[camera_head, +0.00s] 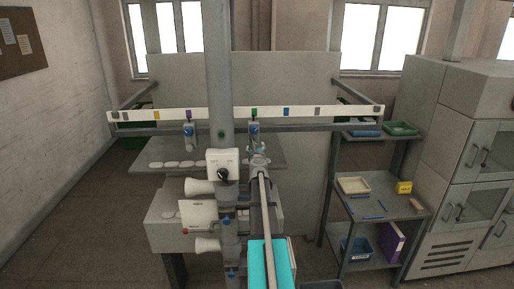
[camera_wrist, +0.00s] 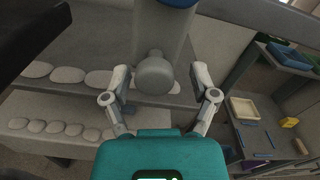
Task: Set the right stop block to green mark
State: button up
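A white strip (camera_head: 300,112) with coloured marks runs across the head view. The green mark (camera_head: 254,112) is right of the column, and the purple mark (camera_head: 188,115) is left of it. The right stop block (camera_head: 254,130), with a blue part, sits on the rail just below the green mark; exact alignment is hard to tell. The left stop block (camera_head: 189,131) is below the purple mark. My gripper (camera_head: 258,150) is just below the right block. In the wrist view my gripper (camera_wrist: 160,80) is open, its fingers either side of a grey round knob (camera_wrist: 155,73), apparently apart from it.
A grey column partly hides the strip. A control box (camera_head: 223,164) and white cones (camera_head: 199,187) stand left of my arm. Pale round pieces (camera_head: 172,164) lie on the ledge. A shelf (camera_head: 372,205) with trays and a yellow box (camera_head: 404,187) stands at right.

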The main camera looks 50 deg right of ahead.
jog(key=shift+a, duration=0.1)
jog(key=v, duration=1.2)
jog(key=shift+s, duration=0.1)
dwell(0.8)
